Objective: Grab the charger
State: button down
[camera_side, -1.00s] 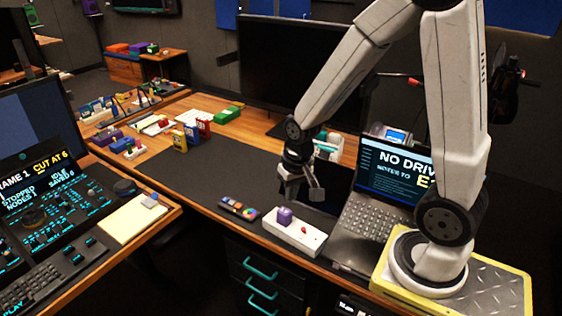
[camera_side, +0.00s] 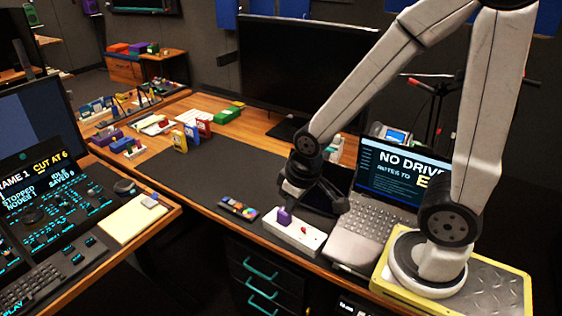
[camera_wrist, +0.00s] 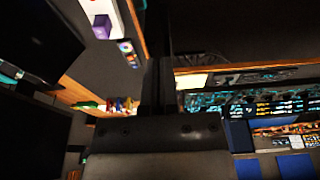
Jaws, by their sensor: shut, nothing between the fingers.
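The charger looks to be the small purple block (camera_side: 284,217) on the left part of the white power strip (camera_side: 313,242), at the front edge of the desk. In the wrist view the purple block (camera_wrist: 102,27) shows at the upper left on the white strip (camera_wrist: 91,7). My gripper (camera_side: 316,200) is shut and empty. In the side view it appears just behind and above the strip, close to the block, and I cannot tell whether it touches it. The wrist view is dark around my fingers (camera_wrist: 160,75).
A small device with coloured buttons (camera_side: 239,209) lies left of the strip. An open laptop (camera_side: 362,232) stands close on the right. A large monitor (camera_side: 300,75) stands behind. The dark desk mat (camera_side: 200,180) is mostly clear on the left.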

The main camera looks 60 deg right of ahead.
grip_release()
dwell(0.3)
jog(key=w+d+f+m+t+h, duration=0.1)
jog(key=w+f+m+t+h, duration=0.3)
jog(key=w, duration=0.6)
jog(key=w+d+f+m+t+y, duration=0.15)
jog(key=w+m, duration=0.35)
jog(key=w, duration=0.6)
jog(key=m+g+h, duration=1)
jog(key=h, duration=0.1)
send_near(280, 216)
jog(key=x, duration=0.4)
jog(key=shift+x, duration=1.25)
